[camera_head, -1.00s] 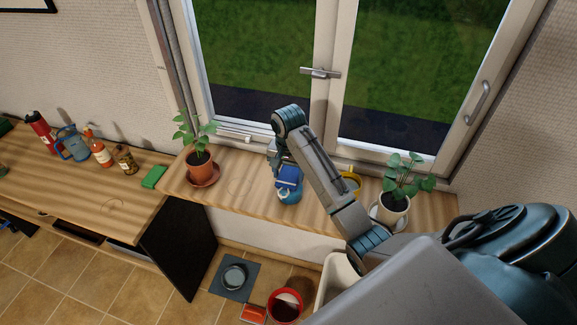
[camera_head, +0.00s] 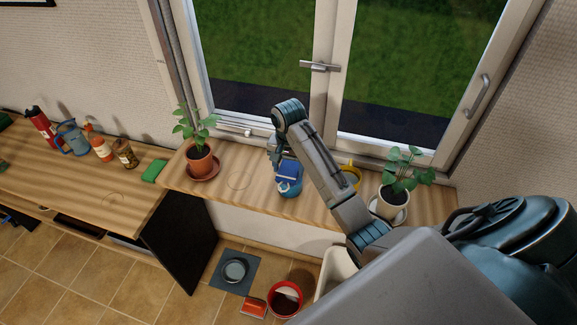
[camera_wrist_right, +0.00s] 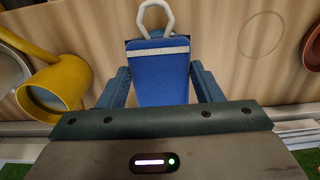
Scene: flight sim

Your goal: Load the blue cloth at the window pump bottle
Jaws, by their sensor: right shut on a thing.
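My right gripper (camera_wrist_right: 160,88) is shut on a flat blue block-like thing, taken as the blue cloth (camera_wrist_right: 161,72), with a pale stripe across its far end. The cloth also shows in the head view (camera_head: 290,171), above the window sill. Just below it, a rounded blue object (camera_head: 290,189) with a pale patch is at the sill; I cannot tell whether it is the window pump bottle. In the wrist view a white loop (camera_wrist_right: 156,14) shows beyond the cloth; what it belongs to is hidden. My left gripper is not in view.
Potted plants stand at the sill's left (camera_head: 199,161) and right (camera_head: 394,201). The sill is bare between the left plant and gripper.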

